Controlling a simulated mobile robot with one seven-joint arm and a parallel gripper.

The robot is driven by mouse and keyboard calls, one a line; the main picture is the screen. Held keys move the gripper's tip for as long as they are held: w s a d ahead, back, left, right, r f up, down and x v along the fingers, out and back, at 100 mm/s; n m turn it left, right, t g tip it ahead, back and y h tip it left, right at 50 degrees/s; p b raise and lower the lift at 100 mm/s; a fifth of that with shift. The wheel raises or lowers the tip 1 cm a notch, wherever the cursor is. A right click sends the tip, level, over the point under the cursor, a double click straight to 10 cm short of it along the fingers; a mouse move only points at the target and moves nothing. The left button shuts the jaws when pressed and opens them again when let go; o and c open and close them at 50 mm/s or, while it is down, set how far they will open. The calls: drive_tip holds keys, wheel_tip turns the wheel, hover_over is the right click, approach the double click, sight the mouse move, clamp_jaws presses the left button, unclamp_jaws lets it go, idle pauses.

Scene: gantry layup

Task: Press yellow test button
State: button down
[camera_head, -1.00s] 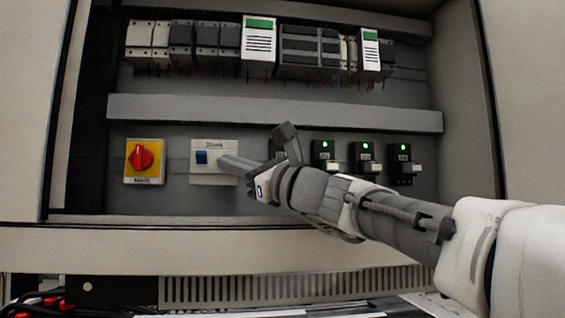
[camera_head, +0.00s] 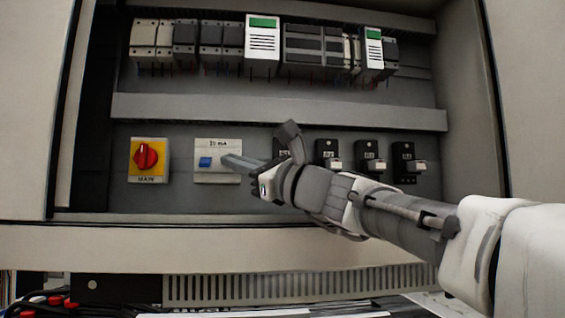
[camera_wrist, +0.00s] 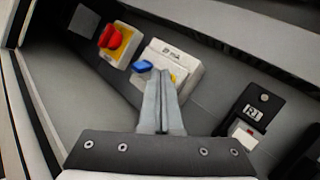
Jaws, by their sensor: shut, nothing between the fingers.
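The white switch module (camera_head: 218,146) with a blue lever (camera_head: 205,162) is mounted on the lower panel. In the wrist view, the module (camera_wrist: 186,60) shows its blue lever (camera_wrist: 142,66) and part of the yellow test button (camera_wrist: 179,75), just right of the fingertips. In the head view the yellow button is hidden by my gripper. My gripper (camera_head: 228,160) is shut and empty, its fingertips at the module's face; the fingers (camera_wrist: 161,78) partly cover the button. I cannot tell whether they touch it.
A red rotary main switch (camera_head: 145,156) on a yellow plate sits left of the module. Several black breakers (camera_head: 327,152) with white levers stand to the right, their lamps dark. A grey duct (camera_head: 280,111) runs above. The cabinet's lower edge (camera_head: 120,234) lies below.

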drive_tip(key=shift+s+d, duration=0.15)
drive_tip(key=shift+s, duration=0.4)
drive_tip(key=shift+s+d+b, duration=0.2)
drive_tip(key=shift+s+b, duration=0.15)
drive_tip(key=shift+s, duration=0.45)
drive_tip(key=shift+s+d+b, duration=0.2)
drive_tip(key=shift+s+b, duration=0.1)
drive_tip(key=shift+s, duration=0.55)
drive_tip(key=shift+s+d+b, duration=0.2)
drive_tip(key=shift+s+b, duration=0.15)
drive_tip(key=shift+s, duration=0.45)
